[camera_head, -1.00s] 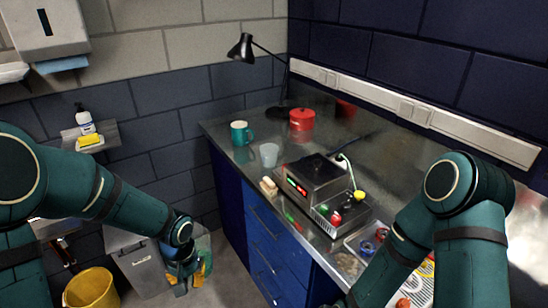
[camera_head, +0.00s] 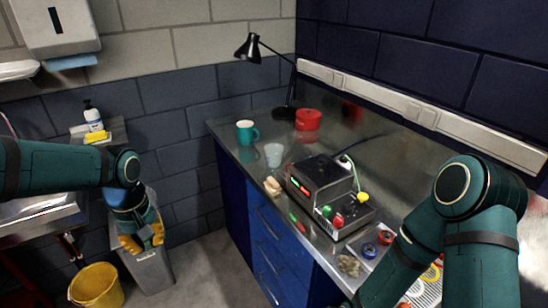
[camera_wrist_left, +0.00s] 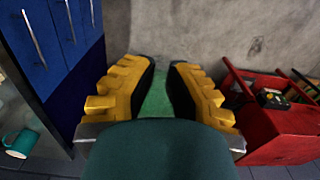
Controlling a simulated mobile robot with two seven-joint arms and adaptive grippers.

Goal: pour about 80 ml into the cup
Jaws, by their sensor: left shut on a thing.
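A teal mug (camera_head: 246,132) stands upright at the back left of the steel bench; it also shows in the left wrist view (camera_wrist_left: 20,143). A pale translucent cup (camera_head: 273,155) stands just in front of it. My left gripper (camera_head: 144,238) is off the bench to the left, above a grey bin, its yellow fingers pointing down. It is shut on a green thing (camera_wrist_left: 158,100) that shows between the fingers in the left wrist view; its shape is mostly hidden. My right arm comes in at the right, and its gripper is out of view.
A boxy device with displays (camera_head: 320,182) stands on the bench, with a red pot (camera_head: 308,119) and black lamp (camera_head: 250,47) behind. A yellow bucket (camera_head: 96,287) and grey bin (camera_head: 152,272) stand on the floor. A red cart (camera_wrist_left: 285,125) shows in the left wrist view.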

